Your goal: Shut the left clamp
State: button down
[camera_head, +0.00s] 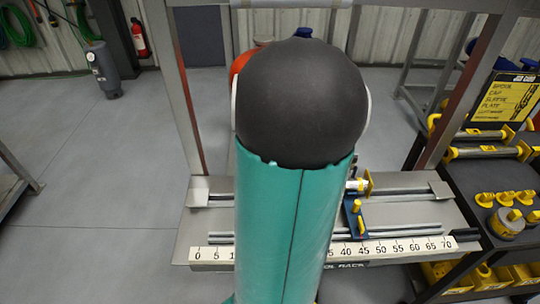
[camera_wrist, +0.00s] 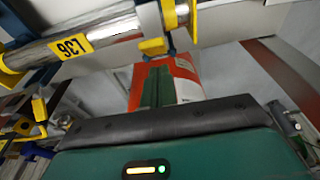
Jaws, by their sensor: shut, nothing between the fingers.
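In the head view my own arm covers the middle of the bench. One blue clamp with yellow knobs (camera_head: 354,217) shows just right of the arm; any other clamp there is hidden. In the wrist view my gripper (camera_wrist: 157,68) is shut and empty. A yellow block (camera_wrist: 153,47) with blue parts beside it is close to the fingertips; I cannot tell whether they touch. Further yellow and blue clamp-like parts (camera_wrist: 40,108) show at the left. I cannot tell which of these is the left clamp, nor its open or shut state.
A metal pipe with a yellow tag (camera_wrist: 77,45) crosses the upper left of the wrist view. The bench has a numbered scale (camera_head: 400,248) along its front and upright frame posts (camera_head: 182,110). A dark shelf (camera_head: 470,180) with yellow parts stands right. The left floor is mostly clear.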

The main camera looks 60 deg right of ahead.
jog(key=shift+w+d+r, duration=0.1)
notch_tip(320, 180, up, 7)
jog(key=shift+w+d, duration=0.2)
jog(key=shift+d, duration=0.25)
dwell(0.6)
dwell(0.4)
